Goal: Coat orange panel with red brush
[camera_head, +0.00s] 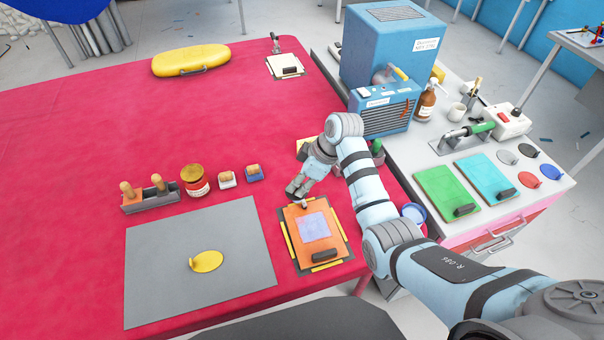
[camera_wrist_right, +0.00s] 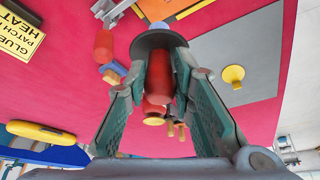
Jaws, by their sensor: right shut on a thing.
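The orange panel (camera_head: 297,228) lies on a dark base with yellow edge strips at the front right of the red table. A pale lilac square (camera_head: 313,226) covers its middle, and a black handle (camera_head: 321,256) sits near its front edge. My right gripper (camera_head: 297,191) is just above the panel's far edge. In the right wrist view, its fingers are shut on a red handle (camera_wrist_right: 160,75) with a dark round disc, which I take as the red brush. The orange panel (camera_wrist_right: 155,9) shows beyond that disc. The bristles are hidden. My left gripper is not in view.
A grey mat (camera_head: 170,270) with a yellow disc (camera_head: 206,261) lies left of the panel. A red-and-yellow tin (camera_head: 195,181) and small blocks stand behind it. A blue machine (camera_head: 390,50) and green (camera_head: 445,187) and turquoise (camera_head: 485,178) panels occupy the right bench. The table's left is clear.

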